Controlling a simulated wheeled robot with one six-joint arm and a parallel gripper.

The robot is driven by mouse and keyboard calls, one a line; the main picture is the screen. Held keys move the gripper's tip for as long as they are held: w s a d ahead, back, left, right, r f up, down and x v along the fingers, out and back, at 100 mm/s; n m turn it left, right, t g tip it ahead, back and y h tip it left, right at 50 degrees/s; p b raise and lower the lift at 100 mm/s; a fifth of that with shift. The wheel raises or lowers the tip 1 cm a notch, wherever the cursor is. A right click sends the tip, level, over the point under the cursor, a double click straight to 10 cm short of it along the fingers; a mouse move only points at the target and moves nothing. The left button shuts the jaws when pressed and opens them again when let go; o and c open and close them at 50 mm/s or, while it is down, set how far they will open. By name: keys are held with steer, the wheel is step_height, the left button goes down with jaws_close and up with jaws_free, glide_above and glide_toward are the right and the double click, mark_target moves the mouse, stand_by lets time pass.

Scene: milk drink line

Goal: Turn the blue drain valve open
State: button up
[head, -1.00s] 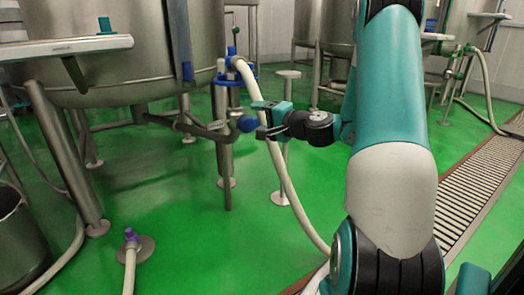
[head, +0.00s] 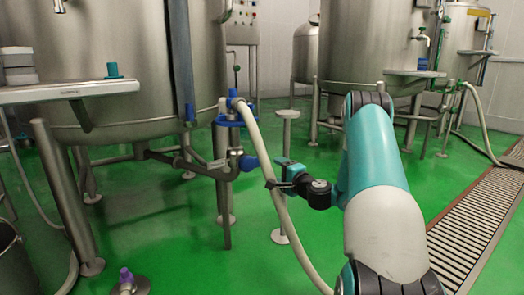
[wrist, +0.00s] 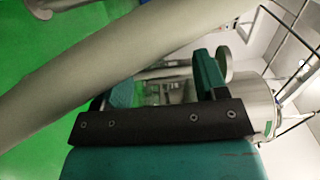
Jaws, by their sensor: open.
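The blue drain valve (head: 249,163) shows as a round blue knob at the end of a steel pipe under the large left tank. My gripper (head: 275,173) is open and empty, just right of the knob in the head view, with a small gap between them. A pale hose (head: 272,180) runs down between the knob and my gripper, and the fingertips overlap it in the picture. In the wrist view my gripper (wrist: 165,84) shows two teal fingers apart, and the hose (wrist: 100,70) crosses close in front. I cannot make out the blue knob there.
The large steel tank (head: 110,60) stands on legs at left, with a tray shelf (head: 70,91) at its front. A thin post (head: 285,150) stands behind my gripper. A floor drain grate (head: 470,230) lies at right.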

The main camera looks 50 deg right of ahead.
mark_target(263, 161)
steer(key=p+x, duration=0.7)
steer(key=x, duration=0.3)
steer(key=shift+f, duration=0.15)
steer(key=shift+w+d, duration=0.15)
steer(key=shift+w, duration=0.3)
steer(key=shift+c, duration=0.2)
steer(key=c, duration=1.1)
steer(key=shift+d, duration=0.15)
jaws_close()
